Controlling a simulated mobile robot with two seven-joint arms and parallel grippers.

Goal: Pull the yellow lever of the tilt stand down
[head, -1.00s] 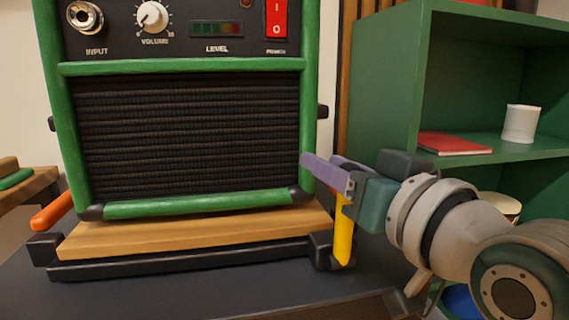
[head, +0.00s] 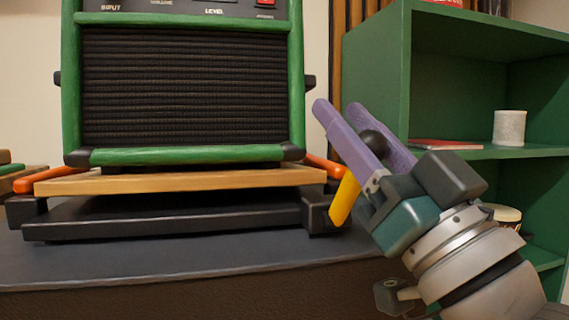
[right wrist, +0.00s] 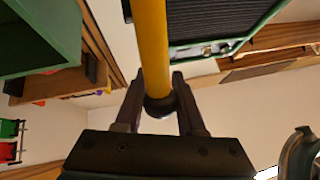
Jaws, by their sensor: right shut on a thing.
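The yellow lever (head: 345,197) is on the right end of the tilt stand's black base (head: 160,221). It leans up and to the right and ends in a dark round knob (head: 373,143). My right gripper (head: 338,110), with purple fingers, is shut on the knob end, one finger on each side. The right wrist view shows the yellow shaft (right wrist: 151,45) running down to the knob (right wrist: 159,104) between the fingers. The stand's wooden board (head: 180,180) sits above the base with a dark gap between them. My left gripper is not in view.
A green-framed amplifier (head: 185,155) stands on the board. Orange handles show at the left (head: 55,183) and right (head: 325,165). A green shelf (head: 375,90) with a white cup (head: 509,127) and a red book (head: 445,145) stands right, behind my arm.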

